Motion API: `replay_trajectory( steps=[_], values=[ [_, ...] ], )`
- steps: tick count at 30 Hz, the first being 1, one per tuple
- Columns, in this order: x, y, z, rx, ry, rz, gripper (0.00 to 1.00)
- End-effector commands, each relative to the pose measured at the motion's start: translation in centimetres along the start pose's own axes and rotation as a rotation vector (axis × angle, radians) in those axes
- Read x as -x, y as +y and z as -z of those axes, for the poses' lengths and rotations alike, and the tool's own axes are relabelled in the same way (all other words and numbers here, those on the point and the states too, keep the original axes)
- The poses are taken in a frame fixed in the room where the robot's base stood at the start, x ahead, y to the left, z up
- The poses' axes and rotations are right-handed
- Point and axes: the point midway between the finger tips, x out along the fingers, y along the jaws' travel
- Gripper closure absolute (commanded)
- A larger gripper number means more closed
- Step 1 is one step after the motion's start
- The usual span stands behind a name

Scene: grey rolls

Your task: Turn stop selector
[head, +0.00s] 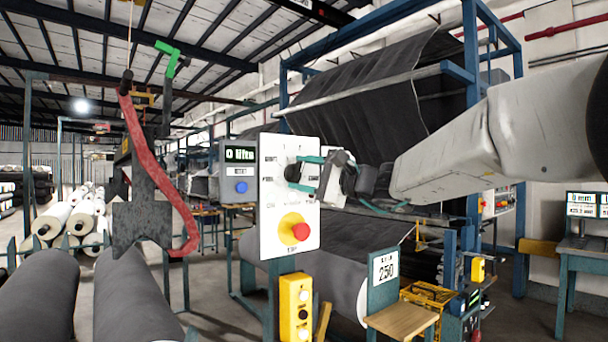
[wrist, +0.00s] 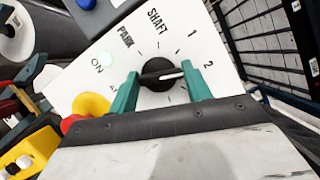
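The stop selector is a round black knob (wrist: 159,74) on a white panel (wrist: 118,47), which also stands upright in the head view (head: 270,215). Printed around it are PARK, SHAFT, 1 and 2. Its white pointer line points right in the wrist view, a little below the 2. My gripper (wrist: 161,88) has two teal fingers, one on each side of the knob, which lies between their tips. In the head view my gripper (head: 308,173) reaches the panel from the right. The fingers are apart; contact with the knob cannot be made out.
A red stop button on a yellow base (head: 299,230) sits below the selector. Left of the panel is a grey display box (head: 240,171) with a blue button. Dark rolls (head: 130,290) lie front left.

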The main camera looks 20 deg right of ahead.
Motion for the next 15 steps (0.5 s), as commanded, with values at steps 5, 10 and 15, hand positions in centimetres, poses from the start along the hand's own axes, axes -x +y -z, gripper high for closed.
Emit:
replay_trajectory(
  steps=[5, 10, 15],
  values=[
    [0.02, -0.11, -0.03, 0.009, 0.0, -0.001, 0.74],
    [0.01, -0.21, -0.05, 0.052, 0.0, -0.018, 0.74],
    [0.0, -0.31, -0.11, 0.145, 0.0, -0.055, 0.74]
  ],
)
